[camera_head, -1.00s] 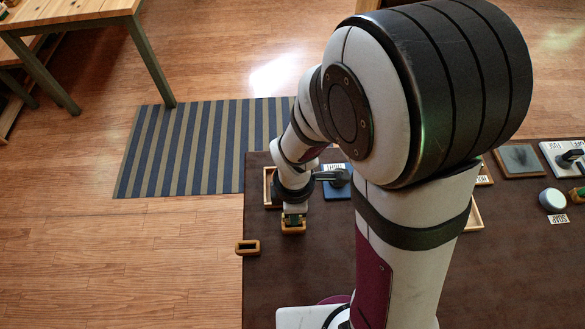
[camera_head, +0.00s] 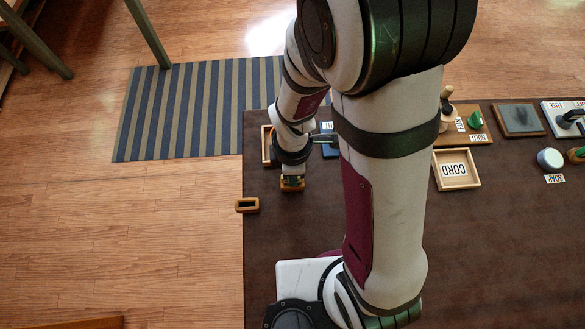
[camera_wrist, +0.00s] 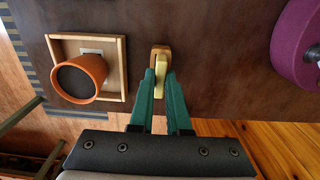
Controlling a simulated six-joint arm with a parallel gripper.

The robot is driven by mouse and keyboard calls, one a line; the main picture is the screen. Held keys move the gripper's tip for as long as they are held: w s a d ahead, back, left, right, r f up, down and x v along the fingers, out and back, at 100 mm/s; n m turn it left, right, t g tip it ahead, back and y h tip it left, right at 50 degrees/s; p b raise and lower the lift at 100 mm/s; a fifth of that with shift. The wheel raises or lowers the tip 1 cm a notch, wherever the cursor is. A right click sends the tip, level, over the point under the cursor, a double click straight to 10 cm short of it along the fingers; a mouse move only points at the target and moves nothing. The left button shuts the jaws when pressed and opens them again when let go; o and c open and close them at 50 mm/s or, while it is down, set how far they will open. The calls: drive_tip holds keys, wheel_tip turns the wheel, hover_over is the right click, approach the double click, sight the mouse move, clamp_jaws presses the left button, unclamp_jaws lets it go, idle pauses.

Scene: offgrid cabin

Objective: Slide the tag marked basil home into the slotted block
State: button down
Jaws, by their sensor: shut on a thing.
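My gripper (camera_wrist: 160,78) has its two teal fingers shut on a pale yellow tag (camera_wrist: 160,65) in the wrist view. The tag is at a small wooden slotted block (camera_wrist: 161,48); how deep it sits in the slot I cannot tell. No lettering on the tag is readable. In the head view my gripper (camera_head: 292,178) is directly over the same block (camera_head: 292,187), with the tag mostly hidden. Another small wooden block with a dark slot (camera_head: 247,205) lies at the table's left edge.
On the brown table (camera_head: 480,260) are a CORD tray (camera_head: 436,170), a dark panel (camera_head: 520,119) and a round container (camera_head: 550,159). The table's front right is clear.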

drive_tip(key=shift+f, duration=0.35)
drive_tip(key=c, duration=0.8)
unclamp_jaws()
wheel_tip(320, 180, up, 16)
drive_tip(key=shift+f, duration=0.1)
drive_tip(key=s+d+r+m+y, duration=0.1)
drive_tip(key=s+d+m, duration=0.1)
drive_tip(key=s+m, duration=0.4)
drive_tip(key=s+d+r+m, duration=0.1)
drive_tip(key=s+m, duration=0.4)
drive_tip(key=m, duration=1.2)
drive_tip(key=shift+s+d+r+m+y, duration=0.3)
drive_tip(key=shift+s+d+y, duration=0.1)
drive_tip(key=shift+d, duration=0.4)
